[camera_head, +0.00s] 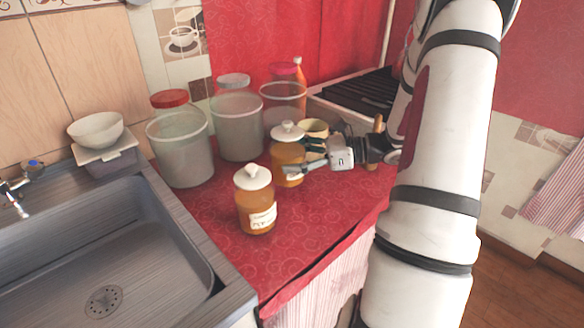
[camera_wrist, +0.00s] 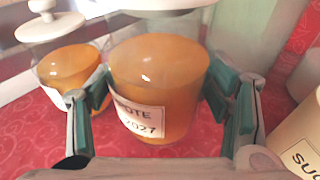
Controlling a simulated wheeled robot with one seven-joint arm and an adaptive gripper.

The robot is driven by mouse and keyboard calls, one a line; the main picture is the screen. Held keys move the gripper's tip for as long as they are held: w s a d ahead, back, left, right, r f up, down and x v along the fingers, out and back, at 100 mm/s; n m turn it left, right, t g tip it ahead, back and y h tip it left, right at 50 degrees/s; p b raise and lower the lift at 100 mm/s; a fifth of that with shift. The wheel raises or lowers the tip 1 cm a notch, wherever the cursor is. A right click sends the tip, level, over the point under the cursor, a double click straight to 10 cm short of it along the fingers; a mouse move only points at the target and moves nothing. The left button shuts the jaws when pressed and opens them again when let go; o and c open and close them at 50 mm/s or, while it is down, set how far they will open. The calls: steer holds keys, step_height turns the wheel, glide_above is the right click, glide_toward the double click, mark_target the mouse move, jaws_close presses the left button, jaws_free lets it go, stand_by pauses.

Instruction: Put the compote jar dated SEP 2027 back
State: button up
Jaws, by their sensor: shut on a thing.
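Two jars of orange compote with white knobbed lids stand at the counter's middle in the head view. My gripper (camera_head: 304,156) is shut on the farther compote jar (camera_head: 284,153), its fingers on both sides of the body. In the wrist view this held jar (camera_wrist: 160,70) fills the middle, and its label shows "OTE" and "2027"; the month is hidden. I cannot tell whether its base touches the cloth. The nearer jar (camera_head: 256,196) stands upright and free, with a label too small to read; a second jar also shows at left in the wrist view (camera_wrist: 68,68).
Large clear containers (camera_head: 181,150) line the wall behind the jars. A canister (camera_wrist: 300,130) labelled "SUG" stands close to my right finger. A sink (camera_head: 110,250) is at left and a dark rack (camera_head: 360,92) behind. The red cloth (camera_head: 310,215) is clear in front.

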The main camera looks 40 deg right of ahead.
steer(key=shift+w+d, duration=0.1)
steer(key=shift+w, duration=0.35)
steer(key=shift+w+f+b, duration=0.1)
steer(key=shift+f+b, duration=0.5)
steer(key=shift+f, duration=1.15)
steer(key=shift+f, duration=0.1)
steer(key=o, duration=1.9)
steer(key=shift+s+d, duration=0.25)
steer(key=p+v, duration=0.1)
steer(key=v, duration=1)
steer(key=shift+s+d+r+p, duration=0.1)
steer(key=shift+s+r+p, duration=0.1)
steer(key=shift+p, duration=0.15)
